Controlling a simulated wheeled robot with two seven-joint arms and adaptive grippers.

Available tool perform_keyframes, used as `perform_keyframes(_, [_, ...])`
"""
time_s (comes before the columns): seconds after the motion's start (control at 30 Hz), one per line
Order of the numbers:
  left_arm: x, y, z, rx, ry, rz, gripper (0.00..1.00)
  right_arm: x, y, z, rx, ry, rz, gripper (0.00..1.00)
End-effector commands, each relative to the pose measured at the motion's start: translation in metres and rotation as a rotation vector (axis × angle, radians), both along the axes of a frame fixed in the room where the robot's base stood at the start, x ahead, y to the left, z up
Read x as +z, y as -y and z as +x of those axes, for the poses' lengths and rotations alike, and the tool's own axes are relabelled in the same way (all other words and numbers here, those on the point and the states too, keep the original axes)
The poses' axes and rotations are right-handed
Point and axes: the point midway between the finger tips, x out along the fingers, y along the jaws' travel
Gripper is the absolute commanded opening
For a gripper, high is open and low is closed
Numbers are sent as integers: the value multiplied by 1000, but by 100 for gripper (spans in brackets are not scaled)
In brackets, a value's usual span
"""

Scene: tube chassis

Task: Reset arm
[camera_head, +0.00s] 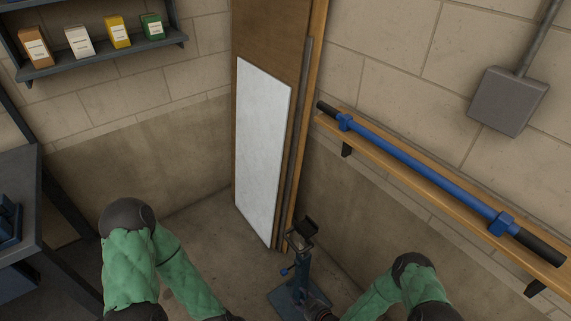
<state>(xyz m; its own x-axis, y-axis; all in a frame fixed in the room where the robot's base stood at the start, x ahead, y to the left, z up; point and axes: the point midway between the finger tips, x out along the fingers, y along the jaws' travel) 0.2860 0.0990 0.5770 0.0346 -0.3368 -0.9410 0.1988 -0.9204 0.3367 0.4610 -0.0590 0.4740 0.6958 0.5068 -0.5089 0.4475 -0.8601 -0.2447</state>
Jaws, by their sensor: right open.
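My right arm comes in from the lower right in a green sleeve, and its gripper (316,307) is at the bottom edge, in front of the blue stand's base. The gripper is open; its fingers are small, dark and partly cut off, and I see nothing held in it. My left arm, also in green, bends down from the left to the bottom edge. My left gripper is out of the picture.
A blue stand (299,270) with a dark forked top stands on the floor. A blue tube (420,171) with black ends lies along a wooden wall shelf (387,165) at right. A white panel (262,150) leans at the back. A dark bench (18,165) is at left.

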Motion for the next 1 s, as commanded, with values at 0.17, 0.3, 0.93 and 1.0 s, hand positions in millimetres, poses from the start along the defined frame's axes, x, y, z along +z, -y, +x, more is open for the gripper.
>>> perform_keyframes(0.17, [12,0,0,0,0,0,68,28,17,-25,-71,-296,-28,47])
perform_keyframes(0.3, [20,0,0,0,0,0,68,57,28,-62,-143,-534,-40,47])
perform_keyframes(0.93, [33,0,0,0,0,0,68,136,39,-175,-328,-1016,-49,47])
perform_keyframes(1.0, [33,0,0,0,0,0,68,136,39,-175,-328,-1016,-50,47])
